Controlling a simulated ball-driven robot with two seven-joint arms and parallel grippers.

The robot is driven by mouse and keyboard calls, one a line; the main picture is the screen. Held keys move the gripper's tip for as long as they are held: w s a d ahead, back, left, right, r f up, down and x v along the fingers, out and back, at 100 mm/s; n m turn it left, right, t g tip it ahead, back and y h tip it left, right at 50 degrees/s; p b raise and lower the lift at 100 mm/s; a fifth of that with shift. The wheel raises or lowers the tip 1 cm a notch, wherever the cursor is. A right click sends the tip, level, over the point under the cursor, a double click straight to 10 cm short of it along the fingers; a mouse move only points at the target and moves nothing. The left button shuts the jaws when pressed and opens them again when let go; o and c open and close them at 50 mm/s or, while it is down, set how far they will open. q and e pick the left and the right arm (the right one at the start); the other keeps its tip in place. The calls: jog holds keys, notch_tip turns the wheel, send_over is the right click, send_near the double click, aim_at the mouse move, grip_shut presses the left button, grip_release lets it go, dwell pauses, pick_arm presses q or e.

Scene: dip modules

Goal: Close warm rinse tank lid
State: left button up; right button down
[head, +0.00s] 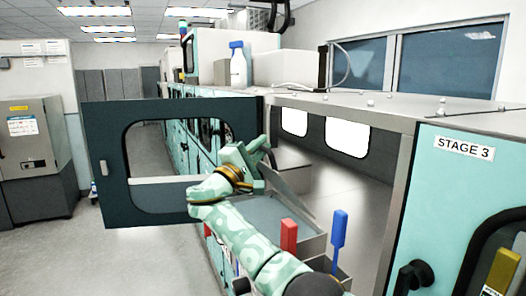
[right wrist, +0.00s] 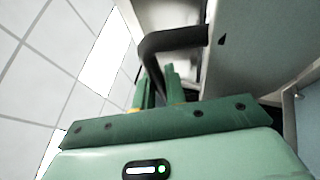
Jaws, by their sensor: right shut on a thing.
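My right gripper (head: 248,158) reaches into the opening of the teal machine, beside the open door. In the right wrist view its green fingers (right wrist: 165,88) are shut on a black bent bar handle (right wrist: 172,42). The handle is fixed to a pale grey panel (right wrist: 228,55). A tilted grey panel (head: 285,187), which looks like the raised tank lid, stands just right of and below the gripper in the head view. Whether the handle belongs to this panel is hard to tell. A grey, open-topped tank (head: 265,212) lies below it. My left gripper is not in view.
A dark windowed door (head: 105,165) stands swung open at left. A red handle (head: 289,236) and a blue handle (head: 339,232) stick up at the tank's near side. The STAGE 3 housing (head: 455,180) bounds the right. Open floor (head: 140,262) lies at left.

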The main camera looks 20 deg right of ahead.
jog(key=c, duration=1.5)
grip_release()
jog(key=shift+d, duration=0.1)
jog(key=shift+o, duration=0.2)
jog(key=b+v, duration=0.3)
jog(key=v, duration=1.3)
jog(key=shift+s, duration=0.15)
